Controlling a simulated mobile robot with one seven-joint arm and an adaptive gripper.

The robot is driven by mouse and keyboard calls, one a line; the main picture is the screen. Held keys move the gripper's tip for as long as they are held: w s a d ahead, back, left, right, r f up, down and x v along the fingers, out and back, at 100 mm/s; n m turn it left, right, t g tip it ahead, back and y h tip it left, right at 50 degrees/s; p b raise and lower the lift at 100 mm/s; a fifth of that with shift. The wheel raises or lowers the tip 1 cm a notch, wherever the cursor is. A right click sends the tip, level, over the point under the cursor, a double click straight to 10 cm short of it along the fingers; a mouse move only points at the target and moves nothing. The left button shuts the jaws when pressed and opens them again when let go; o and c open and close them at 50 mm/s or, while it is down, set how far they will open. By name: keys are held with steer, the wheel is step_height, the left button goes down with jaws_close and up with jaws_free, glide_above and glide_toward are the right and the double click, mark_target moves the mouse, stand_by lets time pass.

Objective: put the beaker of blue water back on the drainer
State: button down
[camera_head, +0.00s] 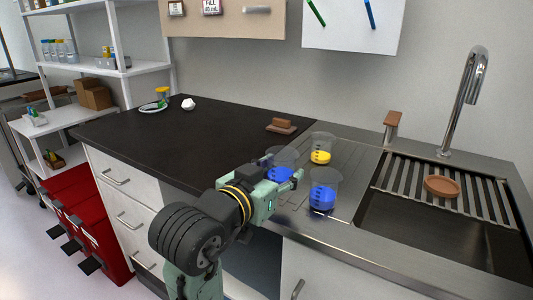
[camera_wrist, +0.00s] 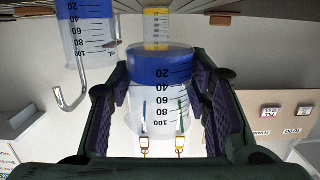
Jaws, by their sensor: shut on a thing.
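My gripper (camera_head: 285,173) is shut on a clear beaker of blue water (camera_head: 281,157) at the left part of the drainer (camera_head: 345,167). In the wrist view, whose picture is upside down, the held beaker (camera_wrist: 160,95) is between both fingers (camera_wrist: 162,82), its blue water toward the top of the picture. My gripper hides its base in the head view, so I cannot tell whether it touches the drainer. A second blue beaker (camera_head: 323,190) stands on the drainer to the right; it also shows in the wrist view (camera_wrist: 88,35).
A beaker of yellow water (camera_head: 320,150) stands on the drainer behind the two blue ones. The sink (camera_head: 430,235) with slats and a round brown dish (camera_head: 442,186) is at the right. A brown block (camera_head: 281,125) lies on the dark counter (camera_head: 190,140), mostly clear.

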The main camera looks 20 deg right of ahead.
steer(key=w, duration=0.6)
steer(key=shift+w+f, duration=0.35)
steer(key=shift+w, duration=0.05)
steer(key=shift+w+f, duration=0.1)
steer(key=shift+f, duration=1.7)
steer(key=shift+f, duration=0.15)
steer(key=c, duration=0.8)
jaws_free()
steer(key=shift+c, duration=0.2)
steer(key=shift+r+p, duration=0.3)
steer(key=shift+p, duration=0.05)
steer(key=b+v, duration=0.2)
steer(key=v, duration=1)
